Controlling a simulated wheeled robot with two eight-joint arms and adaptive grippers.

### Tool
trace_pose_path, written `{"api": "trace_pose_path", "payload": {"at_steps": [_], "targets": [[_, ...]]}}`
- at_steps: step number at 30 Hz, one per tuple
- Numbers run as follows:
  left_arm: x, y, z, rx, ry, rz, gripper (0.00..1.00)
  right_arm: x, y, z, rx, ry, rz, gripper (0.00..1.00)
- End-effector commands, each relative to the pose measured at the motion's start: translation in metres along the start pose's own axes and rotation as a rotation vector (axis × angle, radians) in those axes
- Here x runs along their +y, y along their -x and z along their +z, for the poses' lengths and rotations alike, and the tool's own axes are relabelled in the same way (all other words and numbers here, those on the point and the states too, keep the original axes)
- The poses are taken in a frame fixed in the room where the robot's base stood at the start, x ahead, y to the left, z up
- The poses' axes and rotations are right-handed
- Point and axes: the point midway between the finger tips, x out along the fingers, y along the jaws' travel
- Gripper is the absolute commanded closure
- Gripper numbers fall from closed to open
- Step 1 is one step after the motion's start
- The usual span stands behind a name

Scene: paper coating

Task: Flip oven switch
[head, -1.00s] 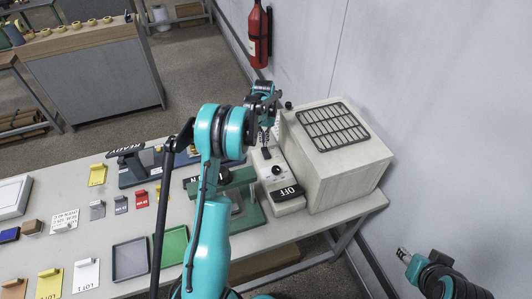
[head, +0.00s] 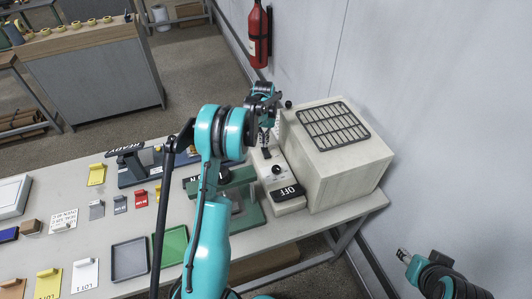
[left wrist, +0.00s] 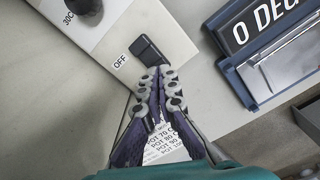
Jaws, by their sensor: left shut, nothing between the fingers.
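The oven (head: 345,165) is a pale box with a dark grille on top, at the right end of the table in the head view. Its low control panel (head: 272,178) runs along its left side, with a black knob (head: 276,170) and a black OFF plate. In the left wrist view the black switch (left wrist: 148,50) stands at the panel's edge beside a small OFF label (left wrist: 120,61). My left gripper (left wrist: 160,78) is shut and empty, its fingertips right by the switch; I cannot tell whether they touch. My right gripper (head: 404,256) is at the lower right, away from the oven.
A blue-framed device with a 0 DEG sign (left wrist: 255,25) is close to the right of the left gripper. A green stand (head: 246,215) is left of the panel. Trays and tags cover the table's left part. The wall is behind the oven.

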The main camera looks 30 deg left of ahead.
Motion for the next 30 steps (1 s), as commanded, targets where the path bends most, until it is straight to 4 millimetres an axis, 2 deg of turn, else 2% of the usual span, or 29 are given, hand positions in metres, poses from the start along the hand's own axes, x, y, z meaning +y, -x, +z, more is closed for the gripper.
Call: {"api": "trace_pose_path", "payload": {"at_steps": [30], "targets": [[0.000,-0.016,0.000,0.000,0.000,0.000,1.00,0.000,-0.010,0.007,0.000,0.000,0.000,0.60]]}}
